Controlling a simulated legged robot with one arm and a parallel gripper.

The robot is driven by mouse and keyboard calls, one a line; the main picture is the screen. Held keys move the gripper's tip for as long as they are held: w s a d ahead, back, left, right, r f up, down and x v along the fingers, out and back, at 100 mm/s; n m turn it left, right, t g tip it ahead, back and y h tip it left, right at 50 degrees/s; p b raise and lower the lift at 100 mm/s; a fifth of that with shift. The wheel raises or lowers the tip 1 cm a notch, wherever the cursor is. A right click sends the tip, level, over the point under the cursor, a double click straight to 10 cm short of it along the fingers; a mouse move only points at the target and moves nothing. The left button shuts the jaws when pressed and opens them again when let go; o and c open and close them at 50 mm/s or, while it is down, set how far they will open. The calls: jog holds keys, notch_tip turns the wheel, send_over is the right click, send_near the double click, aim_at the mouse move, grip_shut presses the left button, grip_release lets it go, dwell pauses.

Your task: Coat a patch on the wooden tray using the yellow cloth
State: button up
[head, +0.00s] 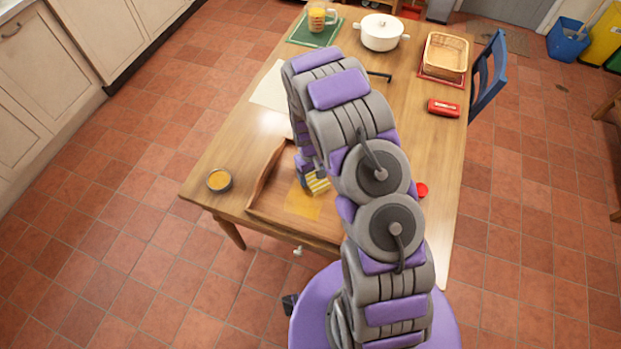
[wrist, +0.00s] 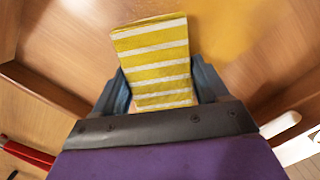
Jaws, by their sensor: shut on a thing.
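The wooden tray (head: 262,190) lies at the near end of the table, partly hidden behind my arm. A yellow-orange patch (head: 302,204) shows on its floor, and a glossy yellowish area (wrist: 222,28) also shows in the wrist view. The yellow cloth (wrist: 152,62), striped with white and folded into a pad, is between my gripper's fingers. It also shows in the head view (head: 317,183), beside the patch. My gripper (wrist: 155,88) is shut on the cloth, over the tray. I cannot tell whether the cloth touches the tray floor.
A small bowl of orange stuff (head: 219,180) stands left of the tray at the table edge. A white pot (head: 381,32), a wicker basket (head: 445,54), a glass jug (head: 318,17) and a red case (head: 444,108) stand farther back. A blue chair (head: 488,75) is at the right.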

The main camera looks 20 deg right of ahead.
aim_at(306, 214)
jog(key=shift+s+d, duration=0.5)
jog(key=shift+d, duration=0.4)
jog(key=shift+s+a+p, duration=0.4)
jog(key=shift+s+a, duration=0.8)
jog(key=shift+s, duration=0.4)
jog(key=shift+s+a+p, duration=0.4)
jog(key=shift+s+a, duration=0.85)
jog(key=shift+s, duration=0.4)
jog(key=shift+s+a+p, duration=0.4)
jog(key=shift+s+a, duration=0.8)
jog(key=shift+s, duration=0.4)
jog(key=shift+r+p, duration=0.95)
jog(key=shift+r, duration=2.05)
jog(key=shift+r, duration=0.15)
notch_tip(306, 214, up, 3)
jog(key=shift+f+p, duration=0.1)
jog(key=shift+p, duration=0.4)
